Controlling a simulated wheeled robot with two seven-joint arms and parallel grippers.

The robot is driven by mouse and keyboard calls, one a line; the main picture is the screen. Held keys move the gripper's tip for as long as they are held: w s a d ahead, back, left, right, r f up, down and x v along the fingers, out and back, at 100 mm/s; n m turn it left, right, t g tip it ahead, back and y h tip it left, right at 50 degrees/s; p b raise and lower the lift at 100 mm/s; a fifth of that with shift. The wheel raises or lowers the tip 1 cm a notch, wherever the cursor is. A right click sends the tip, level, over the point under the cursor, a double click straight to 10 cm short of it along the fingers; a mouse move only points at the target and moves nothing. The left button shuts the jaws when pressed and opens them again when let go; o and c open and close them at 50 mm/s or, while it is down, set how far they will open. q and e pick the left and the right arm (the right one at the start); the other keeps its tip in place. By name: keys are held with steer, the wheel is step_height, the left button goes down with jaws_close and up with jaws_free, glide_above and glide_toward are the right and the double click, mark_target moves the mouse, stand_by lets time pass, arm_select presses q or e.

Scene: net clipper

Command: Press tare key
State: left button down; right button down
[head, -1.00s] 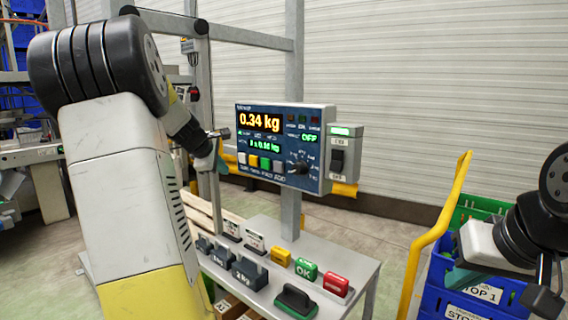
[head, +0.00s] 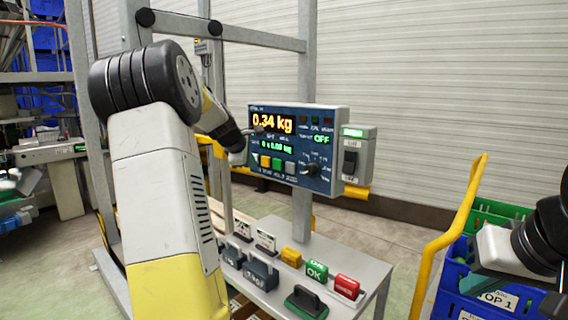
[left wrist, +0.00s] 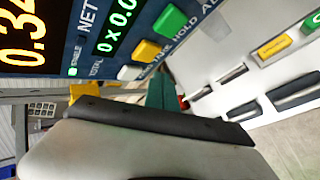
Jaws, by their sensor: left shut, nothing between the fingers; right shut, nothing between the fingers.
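The scale's indicator panel (head: 320,184) reads 0.34 kg in orange, with a green line below. Its key row has a white key (left wrist: 130,72), a yellow key (head: 265,161) and a green key (head: 277,163), with another white key (head: 289,167) at the right. My left gripper (head: 238,157) is shut and empty at the left edge of the panel, beside the keys. Its teal fingers (left wrist: 160,92) point towards the key row in the left wrist view; contact is unclear. My right gripper (head: 488,284) is shut and empty, far right.
A switch box (head: 357,158) sits right of the panel. Below, a grey table (head: 345,262) holds several weights, coloured blocks and a stamp-like tool (head: 305,302).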

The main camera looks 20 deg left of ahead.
mark_target(263, 166)
arm_select(q)
steer(key=shift+w+d, duration=0.3)
steer(key=shift+w, duration=0.5)
steer(key=shift+w+d, duration=0.1)
stand_by(1.4)
steer(key=shift+w, duration=0.25)
steer(key=shift+w+d, duration=0.25)
steer(key=shift+w, duration=0.15)
stand_by(0.6)
stand_by(0.4)
steer(key=shift+s+a, duration=0.35)
steer(key=shift+s, duration=0.45)
steer(key=s, duration=0.1)
steer(key=s+a, duration=0.1)
steer(key=s, duration=0.1)
steer(key=s+a, duration=0.1)
steer(key=shift+s, duration=0.3)
